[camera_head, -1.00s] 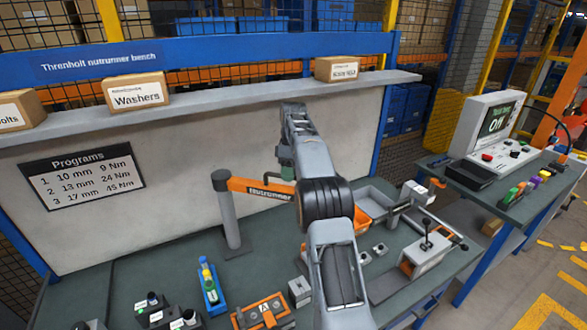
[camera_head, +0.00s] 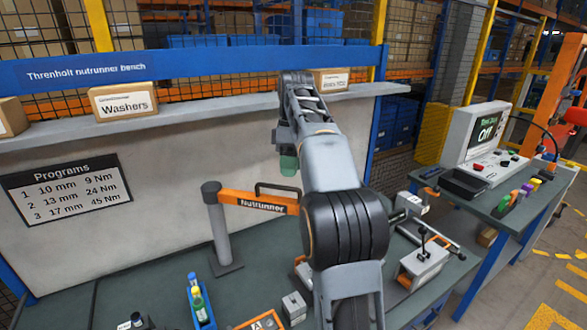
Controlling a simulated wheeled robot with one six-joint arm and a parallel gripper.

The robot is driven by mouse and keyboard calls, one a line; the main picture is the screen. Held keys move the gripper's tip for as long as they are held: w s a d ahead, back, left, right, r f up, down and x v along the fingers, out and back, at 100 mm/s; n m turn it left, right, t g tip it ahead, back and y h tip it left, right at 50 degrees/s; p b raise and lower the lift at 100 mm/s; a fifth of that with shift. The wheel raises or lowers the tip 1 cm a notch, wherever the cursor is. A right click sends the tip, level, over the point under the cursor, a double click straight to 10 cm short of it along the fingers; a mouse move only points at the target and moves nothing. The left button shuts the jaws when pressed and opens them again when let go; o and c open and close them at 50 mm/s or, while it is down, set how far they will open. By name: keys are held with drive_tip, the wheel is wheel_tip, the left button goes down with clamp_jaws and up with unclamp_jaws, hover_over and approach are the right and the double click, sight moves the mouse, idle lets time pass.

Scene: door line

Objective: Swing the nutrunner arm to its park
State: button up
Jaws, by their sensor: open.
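The orange nutrunner arm (camera_head: 240,201), lettered "Nutrunner", reaches right from the top of a grey post (camera_head: 222,230) on the green bench. A dark handle loop (camera_head: 277,187) stands on top of it. The arm's right end is hidden behind my own arm. My gripper's jaws do not show clearly; my arm's far links stand above and to the right of the handle, and a greenish piece hangs below them. I cannot tell from this view whether anything touches the nutrunner arm. No park rest can be made out.
A shelf with a Washers box (camera_head: 123,99) runs along the back. A programs board (camera_head: 68,189) hangs on the back panel. Bottles in a blue holder (camera_head: 199,302) and a lever fixture (camera_head: 424,258) stand on the bench.

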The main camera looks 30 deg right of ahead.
drive_tip(key=shift+s+a+r, duration=0.15)
drive_tip(key=shift+s+r, duration=0.1)
drive_tip(key=shift+s, duration=0.2)
drive_tip(key=shift+s+a+r, duration=0.1)
drive_tip(key=shift+s+r, duration=0.1)
drive_tip(key=shift+s, duration=0.25)
